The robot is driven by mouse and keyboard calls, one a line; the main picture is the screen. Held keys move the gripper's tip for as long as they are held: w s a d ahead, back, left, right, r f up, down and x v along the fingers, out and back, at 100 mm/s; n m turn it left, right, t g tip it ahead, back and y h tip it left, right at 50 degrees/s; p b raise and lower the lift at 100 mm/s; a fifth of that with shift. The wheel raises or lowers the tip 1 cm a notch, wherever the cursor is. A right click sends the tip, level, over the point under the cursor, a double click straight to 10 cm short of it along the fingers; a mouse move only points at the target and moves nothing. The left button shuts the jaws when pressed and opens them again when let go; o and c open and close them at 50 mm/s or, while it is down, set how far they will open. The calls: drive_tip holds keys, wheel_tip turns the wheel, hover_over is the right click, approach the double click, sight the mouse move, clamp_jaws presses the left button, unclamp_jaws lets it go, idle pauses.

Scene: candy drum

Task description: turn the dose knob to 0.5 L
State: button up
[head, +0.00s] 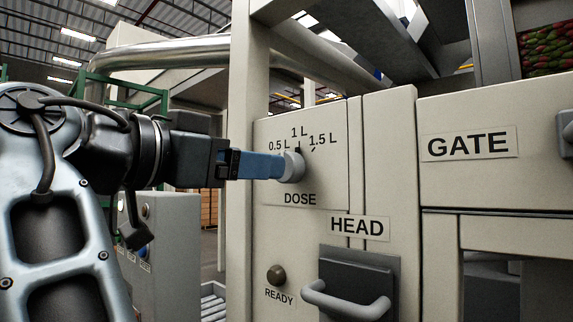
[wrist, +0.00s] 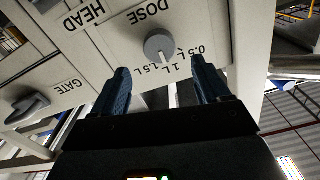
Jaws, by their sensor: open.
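The dose knob (head: 293,166) is a round grey knob on the pale panel, under the marks 0.5 L, 1 L and 1.5 L and above the word DOSE. In the wrist view the knob (wrist: 159,43) shows upside down, with a light pointer toward the 1 L side of the scale; its exact setting is hard to read. My gripper (head: 279,165) is at the knob's left, its blue fingers level with it. In the wrist view my gripper (wrist: 158,66) is open, with the knob seen beyond the gap between the fingertips. I see no grip on it.
Below the knob are a READY button (head: 276,275) and a HEAD drawer handle (head: 346,301) that sticks out. A GATE panel (head: 468,145) is to the right, with its handle at the edge. A frame post (head: 240,100) stands just left of the dose panel.

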sight(288, 168)
drive_tip(key=p+x, duration=0.1)
drive_tip(key=x, duration=0.6)
drive_tip(key=shift+w+d+p, duration=0.1)
drive_tip(key=shift+w+p, duration=0.1)
drive_tip(key=shift+p, duration=0.2)
drive_tip(key=shift+c, duration=0.3)
drive_tip(key=c, duration=0.9)
